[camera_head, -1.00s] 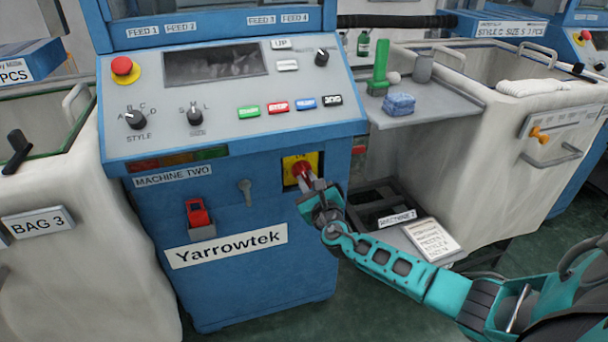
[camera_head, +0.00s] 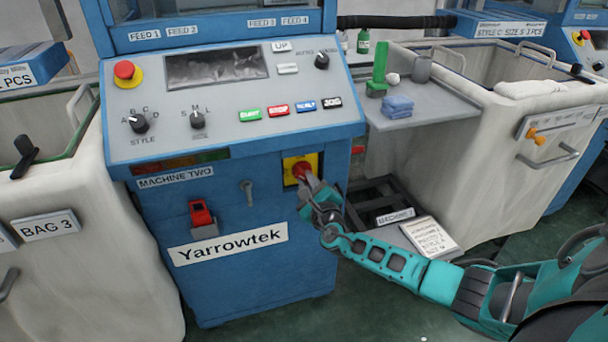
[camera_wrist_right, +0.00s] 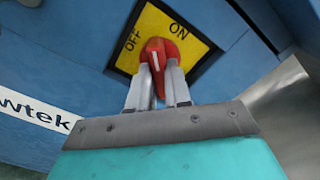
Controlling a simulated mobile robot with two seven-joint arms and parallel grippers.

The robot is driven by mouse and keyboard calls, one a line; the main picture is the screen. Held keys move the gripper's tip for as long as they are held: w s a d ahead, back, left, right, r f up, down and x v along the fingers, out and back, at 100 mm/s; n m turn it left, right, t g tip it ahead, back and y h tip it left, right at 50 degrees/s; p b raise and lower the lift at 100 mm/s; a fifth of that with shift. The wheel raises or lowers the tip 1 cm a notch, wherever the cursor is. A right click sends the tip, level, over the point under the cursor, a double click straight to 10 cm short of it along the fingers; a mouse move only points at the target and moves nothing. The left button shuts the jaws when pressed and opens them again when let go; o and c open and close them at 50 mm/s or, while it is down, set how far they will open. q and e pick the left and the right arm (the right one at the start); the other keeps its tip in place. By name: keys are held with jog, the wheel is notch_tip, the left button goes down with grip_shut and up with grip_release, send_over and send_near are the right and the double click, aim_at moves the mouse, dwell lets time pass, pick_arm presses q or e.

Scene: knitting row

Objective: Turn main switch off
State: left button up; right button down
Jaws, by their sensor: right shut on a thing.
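The main switch is a red rotary knob (camera_head: 301,169) on a yellow plate (camera_head: 313,160), low on the right of the blue machine's front. In the right wrist view, the knob (camera_wrist_right: 156,49) has a white mark, and the yellow plate (camera_wrist_right: 196,47) reads OFF on the left and ON on the right. I cannot tell surely which label the knob points to. My right gripper (camera_head: 307,180) is shut on the knob, one finger on each side, as the right wrist view (camera_wrist_right: 160,74) shows. The fingers hide part of the knob. My left gripper is out of view.
A red padlock-like part (camera_head: 201,214) and a grey key-like handle (camera_head: 247,192) sit left of the switch. The sloped panel (camera_head: 225,105) is above. A small shelf (camera_head: 440,100) with a blue cloth stands to the right, above a dark crate (camera_head: 376,197).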

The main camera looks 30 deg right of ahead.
jog(key=shift+r+n+p, duration=0.1)
jog(key=shift+n+p, duration=0.25)
jog(key=shift+n, duration=0.05)
jog(key=shift+n+p, duration=0.7)
jog(key=shift+n, duration=1)
jog(key=shift+p, duration=0.3)
